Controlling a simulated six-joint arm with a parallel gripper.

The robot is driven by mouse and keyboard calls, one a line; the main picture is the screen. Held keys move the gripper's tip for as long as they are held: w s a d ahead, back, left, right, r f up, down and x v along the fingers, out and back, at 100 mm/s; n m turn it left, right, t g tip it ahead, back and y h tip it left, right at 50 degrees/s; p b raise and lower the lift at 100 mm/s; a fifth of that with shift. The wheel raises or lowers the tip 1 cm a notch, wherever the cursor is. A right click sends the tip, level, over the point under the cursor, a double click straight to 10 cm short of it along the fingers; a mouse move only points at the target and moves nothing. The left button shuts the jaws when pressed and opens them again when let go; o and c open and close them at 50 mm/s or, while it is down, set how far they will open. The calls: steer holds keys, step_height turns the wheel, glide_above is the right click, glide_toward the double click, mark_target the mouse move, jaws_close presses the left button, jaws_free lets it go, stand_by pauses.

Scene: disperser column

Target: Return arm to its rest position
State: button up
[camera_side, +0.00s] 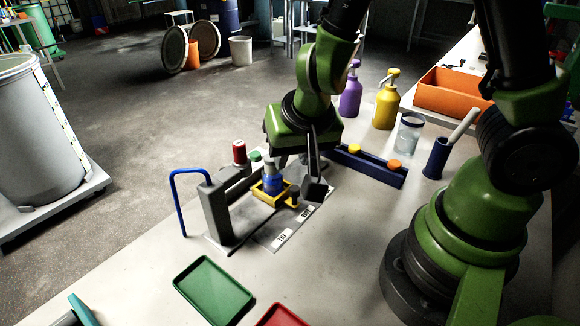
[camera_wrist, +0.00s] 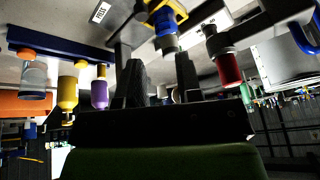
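My gripper (camera_side: 297,176) hangs low over the work station, close beside and partly above a blue bottle. In the wrist view my gripper (camera_wrist: 161,62) shows two dark fingers spread apart, with no object held between them. The blue bottle (camera_side: 272,180) stands upright in a yellow holder (camera_side: 259,194). My arm is bent and reaches over the bench; no rest position is marked in view.
A grey column (camera_side: 216,212) with a blue tube (camera_side: 178,190) stands left of the holder. A blue rack (camera_side: 370,167), a clear beaker (camera_side: 409,133), purple (camera_side: 350,95) and yellow (camera_side: 386,106) bottles stand right. A green tray (camera_side: 213,291) lies in front.

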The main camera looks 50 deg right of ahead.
steer(key=s+a+r+n+t+y, duration=0.25)
steer(key=r+y, duration=0.35)
steer(key=r, duration=0.7)
steer(key=s+d+r+h, duration=0.2)
steer(key=s+d+r, duration=0.1)
steer(key=s, duration=0.6)
steer(key=shift+s+d+r, duration=0.2)
steer(key=shift+r, duration=0.25)
steer(key=shift+n, duration=0.25)
